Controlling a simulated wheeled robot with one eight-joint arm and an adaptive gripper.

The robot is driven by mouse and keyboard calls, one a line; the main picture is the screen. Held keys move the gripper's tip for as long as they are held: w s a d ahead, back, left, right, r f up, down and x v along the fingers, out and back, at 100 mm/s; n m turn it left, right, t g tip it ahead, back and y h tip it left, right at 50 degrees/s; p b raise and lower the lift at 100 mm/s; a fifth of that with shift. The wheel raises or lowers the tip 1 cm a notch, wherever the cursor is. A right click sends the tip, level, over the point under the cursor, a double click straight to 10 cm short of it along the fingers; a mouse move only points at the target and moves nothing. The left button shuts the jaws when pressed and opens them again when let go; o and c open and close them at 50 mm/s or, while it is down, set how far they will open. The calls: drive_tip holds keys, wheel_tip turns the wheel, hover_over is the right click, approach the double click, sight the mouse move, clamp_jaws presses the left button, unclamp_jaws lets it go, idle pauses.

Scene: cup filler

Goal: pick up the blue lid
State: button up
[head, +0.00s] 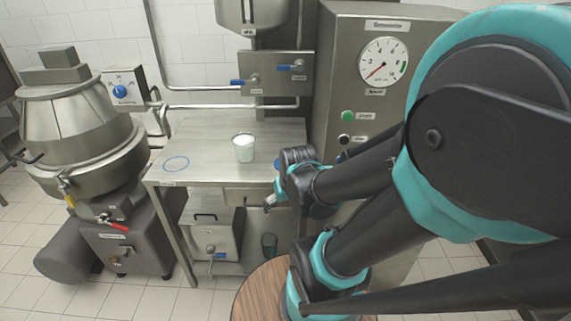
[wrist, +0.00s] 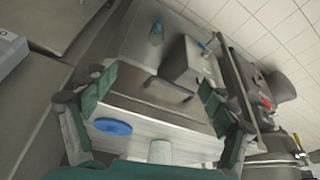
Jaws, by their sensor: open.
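The blue lid (wrist: 112,127) is a flat round disc on the steel table, in the lower left of the wrist view. In the head view only a sliver of blue (head: 278,164), likely the lid, shows beside my arm; the rest is hidden. A cup with white contents (head: 243,148) stands upright on the table, left of my gripper; its pale side shows at the bottom of the wrist view (wrist: 160,152). My gripper (wrist: 156,97) is open and empty, its green-padded fingers spread wide. In the head view my gripper (head: 270,204) is near the table's front right edge, largely hidden by my arm.
The steel table (head: 205,137) has a blue ring marking (head: 176,164) at its left. Pipes with blue-handled valves (head: 299,65) are above it. A cabinet with a gauge (head: 383,62) stands right, a large steel vessel (head: 85,125) left. A wooden round top (head: 260,292) is in front.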

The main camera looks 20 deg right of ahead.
idle(0.3)
drive_tip(key=shift+o, duration=1.7)
drive_tip(key=w+d+r+n+g, duration=0.2)
drive_tip(key=w+d+r+n, duration=0.1)
drive_tip(key=w+r+n, duration=0.7)
drive_tip(key=w+n, duration=0.1)
drive_tip(key=w, duration=0.2)
drive_tip(key=shift+w+d, duration=0.3)
drive_tip(key=shift+w, duration=0.1)
drive_tip(key=w+d+r+n+g, duration=0.2)
drive_tip(key=w+d+r+n, duration=0.3)
drive_tip(key=w+r+n, duration=0.45)
drive_tip(key=shift+n, duration=0.65)
drive_tip(key=f, duration=1.9)
drive_tip(key=shift+a+f, duration=0.15)
drive_tip(key=shift+a, duration=0.05)
drive_tip(key=c, duration=1.1)
drive_tip(key=shift+c, duration=0.3)
